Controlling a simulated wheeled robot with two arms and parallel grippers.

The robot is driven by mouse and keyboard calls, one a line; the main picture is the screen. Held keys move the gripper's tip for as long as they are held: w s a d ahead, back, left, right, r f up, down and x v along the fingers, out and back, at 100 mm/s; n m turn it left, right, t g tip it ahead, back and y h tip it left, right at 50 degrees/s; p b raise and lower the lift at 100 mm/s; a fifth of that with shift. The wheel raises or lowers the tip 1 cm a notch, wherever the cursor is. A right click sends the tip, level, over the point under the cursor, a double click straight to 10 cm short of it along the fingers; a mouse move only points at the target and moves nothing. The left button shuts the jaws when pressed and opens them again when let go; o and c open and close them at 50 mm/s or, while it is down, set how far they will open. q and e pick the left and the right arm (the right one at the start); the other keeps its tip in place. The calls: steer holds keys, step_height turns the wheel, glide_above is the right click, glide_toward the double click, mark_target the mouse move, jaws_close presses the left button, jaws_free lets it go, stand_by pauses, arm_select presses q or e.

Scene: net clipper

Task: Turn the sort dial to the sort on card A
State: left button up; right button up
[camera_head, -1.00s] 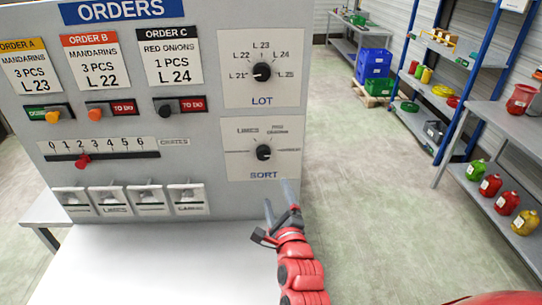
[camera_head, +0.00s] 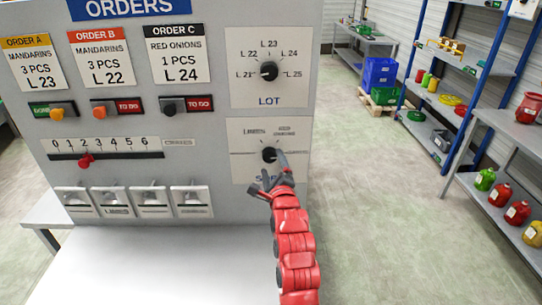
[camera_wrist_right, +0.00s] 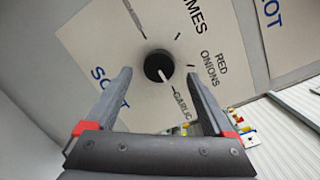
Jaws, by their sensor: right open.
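The sort dial (camera_head: 269,154) is a black round knob on a white plate marked SORT. It also shows in the right wrist view (camera_wrist_right: 158,66), where its white pointer line aims toward the GARLIC label. LIMES and RED ONIONS labels also show there; another label is partly cut off. Card A (camera_head: 30,62) reads MANDARINS, 3 PCS, L 23. My right gripper (camera_head: 274,165) is open at the dial, its fingers reaching from below. In the wrist view the fingertips (camera_wrist_right: 160,77) stand on either side of the knob, apart from it. My left gripper is not in view.
The lot dial (camera_head: 268,71) sits just above, its pointer toward L 21. Cards B (camera_head: 99,58) and C (camera_head: 178,54), slide switches (camera_head: 172,105), a crates slider (camera_head: 86,160) and several flip handles (camera_head: 191,201) fill the panel's left. A white table (camera_head: 150,265) lies below.

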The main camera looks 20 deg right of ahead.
mark_target(270, 158)
steer(key=shift+w+d+p, duration=0.15)
steer(key=shift+w+p, duration=0.1)
steer(key=shift+w, duration=0.55)
steer(key=shift+w+d+p, duration=0.1)
steer(key=shift+w+p, duration=0.1)
steer(key=shift+w, duration=0.6)
